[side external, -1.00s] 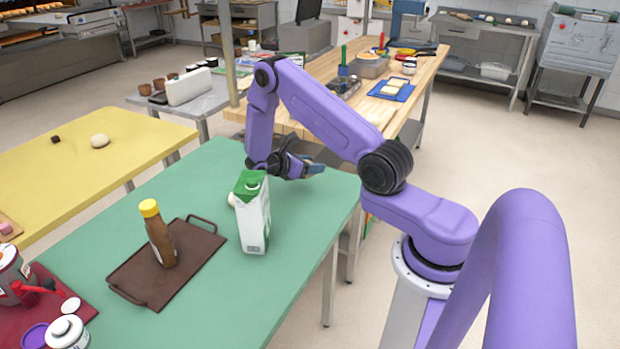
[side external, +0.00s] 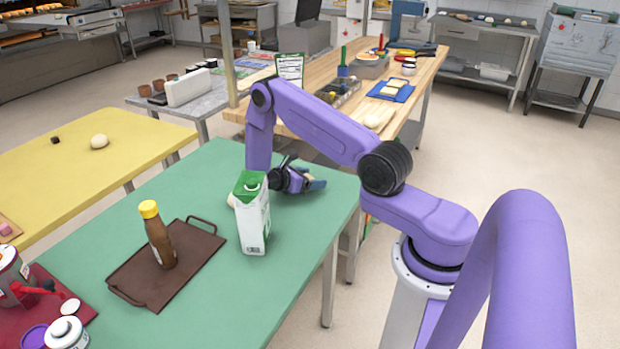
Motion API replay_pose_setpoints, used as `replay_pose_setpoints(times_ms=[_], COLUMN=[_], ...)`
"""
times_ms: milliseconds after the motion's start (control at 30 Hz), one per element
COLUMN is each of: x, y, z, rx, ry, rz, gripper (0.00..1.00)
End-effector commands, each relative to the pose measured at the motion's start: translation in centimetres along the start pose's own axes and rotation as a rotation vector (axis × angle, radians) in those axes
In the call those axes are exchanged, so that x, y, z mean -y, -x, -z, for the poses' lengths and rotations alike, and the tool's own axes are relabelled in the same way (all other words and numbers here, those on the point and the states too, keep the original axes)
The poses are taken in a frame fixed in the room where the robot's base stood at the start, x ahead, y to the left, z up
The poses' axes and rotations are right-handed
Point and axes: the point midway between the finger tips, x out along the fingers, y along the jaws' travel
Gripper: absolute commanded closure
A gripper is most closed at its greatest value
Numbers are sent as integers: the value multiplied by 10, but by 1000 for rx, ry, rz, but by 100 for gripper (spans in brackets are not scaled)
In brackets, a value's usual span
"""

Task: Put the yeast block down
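My gripper (side external: 314,185) is low over the back right part of the green table (side external: 225,290), behind and to the right of a milk carton with a green top (side external: 252,222). Its blue-grey finger parts point right and lie close to the table top. I cannot tell whether they touch it, or whether the fingers are open or shut. I cannot make out a yeast block in or under the gripper. A small pale object (side external: 231,200) shows at the carton's left edge, mostly hidden by the carton; I cannot tell what it is.
A brown tray (side external: 135,270) with a yellow-capped bottle (side external: 157,235) lies left of the carton. A red board (side external: 80,300) with containers is at the front left. A yellow table (side external: 60,180) holds a dough ball (side external: 99,141) and a small dark cube (side external: 55,140).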

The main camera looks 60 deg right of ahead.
Motion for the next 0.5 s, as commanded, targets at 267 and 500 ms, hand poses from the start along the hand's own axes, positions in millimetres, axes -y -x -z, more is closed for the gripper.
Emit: replay_pose_setpoints(times_ms=[267,500], x=[0,-1], y=[0,22], z=[-1,-3], rx=[0,0], ry=[0,0], rz=[0,-4], gripper=[23,23])
